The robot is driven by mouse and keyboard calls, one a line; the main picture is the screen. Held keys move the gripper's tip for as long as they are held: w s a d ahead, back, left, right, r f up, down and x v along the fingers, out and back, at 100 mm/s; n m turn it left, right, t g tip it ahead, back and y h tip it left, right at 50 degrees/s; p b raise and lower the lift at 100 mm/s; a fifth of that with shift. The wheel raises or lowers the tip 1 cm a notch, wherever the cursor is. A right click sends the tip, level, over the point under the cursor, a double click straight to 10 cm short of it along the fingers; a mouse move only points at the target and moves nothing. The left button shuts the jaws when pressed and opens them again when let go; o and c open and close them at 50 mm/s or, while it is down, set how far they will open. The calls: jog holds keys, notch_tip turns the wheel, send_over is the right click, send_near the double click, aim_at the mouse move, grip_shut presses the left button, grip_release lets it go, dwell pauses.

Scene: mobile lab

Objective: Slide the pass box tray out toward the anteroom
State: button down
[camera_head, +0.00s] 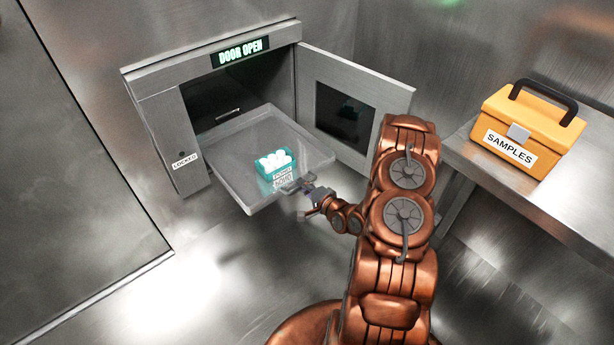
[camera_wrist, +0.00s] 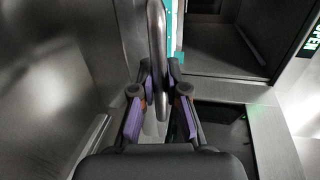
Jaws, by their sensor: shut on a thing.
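The pass box tray (camera_head: 232,180) is a clear grey tray that extends out of the open pass box (camera_head: 205,70), with its back part still inside the opening. A teal rack (camera_head: 264,174) with several white-capped items sits on the tray near its front edge. My gripper (camera_head: 305,188) is at the tray's front edge, shut on the tray handle. In the wrist view the handle (camera_wrist: 157,45) is a dark curved bar between the purple-padded fingers (camera_wrist: 158,95).
The pass box door (camera_head: 360,75) stands swung open to the right of the tray. A "DOOR OPEN" sign (camera_head: 240,52) glows above the opening. A yellow "SAMPLES" case (camera_head: 525,130) stands on a metal bench (camera_head: 490,185) at right. The floor below the tray is clear.

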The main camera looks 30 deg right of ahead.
jog(key=shift+s+d, duration=0.1)
jog(key=shift+s, duration=0.25)
jog(key=c, duration=1.2)
grip_release()
jog(key=shift+r, duration=0.1)
